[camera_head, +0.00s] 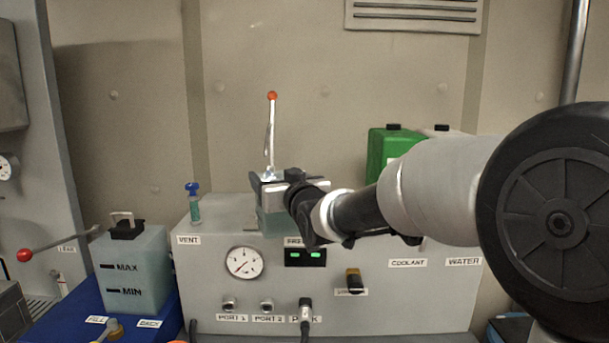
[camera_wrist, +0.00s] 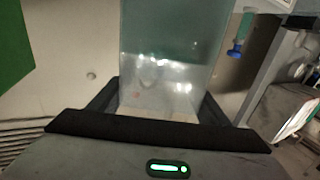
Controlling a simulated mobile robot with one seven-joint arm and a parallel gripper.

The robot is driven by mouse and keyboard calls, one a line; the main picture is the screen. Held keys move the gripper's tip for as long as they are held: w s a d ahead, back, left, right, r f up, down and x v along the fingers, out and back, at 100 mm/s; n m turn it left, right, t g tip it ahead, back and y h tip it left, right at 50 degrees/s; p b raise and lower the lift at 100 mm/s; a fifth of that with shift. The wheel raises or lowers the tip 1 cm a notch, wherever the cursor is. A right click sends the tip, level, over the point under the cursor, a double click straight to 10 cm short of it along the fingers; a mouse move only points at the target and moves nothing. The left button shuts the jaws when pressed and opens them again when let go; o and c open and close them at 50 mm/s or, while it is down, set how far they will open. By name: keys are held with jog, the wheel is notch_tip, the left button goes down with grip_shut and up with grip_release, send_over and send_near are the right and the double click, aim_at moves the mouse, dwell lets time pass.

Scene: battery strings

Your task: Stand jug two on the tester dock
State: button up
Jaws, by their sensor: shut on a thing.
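My gripper (camera_head: 272,190) is shut on a translucent jug (camera_head: 270,222) with teal liquid, above or on the top of the grey bench unit; contact with it cannot be told. In the wrist view the same jug (camera_wrist: 165,60) sits between the black fingers of my gripper (camera_wrist: 158,112). My gripper hides much of it in the head view, and no number shows on it. Another translucent jug (camera_head: 134,270), marked MAX and MIN, stands upright at the left on a blue base. No tester dock label can be read; the grey bench unit (camera_head: 205,280) carries a gauge and ports.
A lever with an orange knob (camera_head: 272,96) rises behind my gripper. A green container (camera_head: 385,145) stands behind my arm. A red-knobbed lever (camera_head: 26,255) sticks out at the left.

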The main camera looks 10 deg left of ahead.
jog(key=x, duration=0.3)
jog(key=p+x, duration=0.1)
jog(key=x, duration=0.3)
jog(key=shift+w+a+r, duration=0.2)
jog(key=shift+r, duration=0.05)
jog(key=shift+w+a+f+p, duration=0.25)
jog(key=shift+w+a+f, duration=0.15)
jog(key=shift+w, duration=0.15)
jog(key=shift+w+a+f+p, duration=0.25)
jog(key=shift+w+f, duration=0.15)
jog(key=shift+w, duration=0.15)
jog(key=shift+f, duration=0.25)
jog(key=o, duration=2.1)
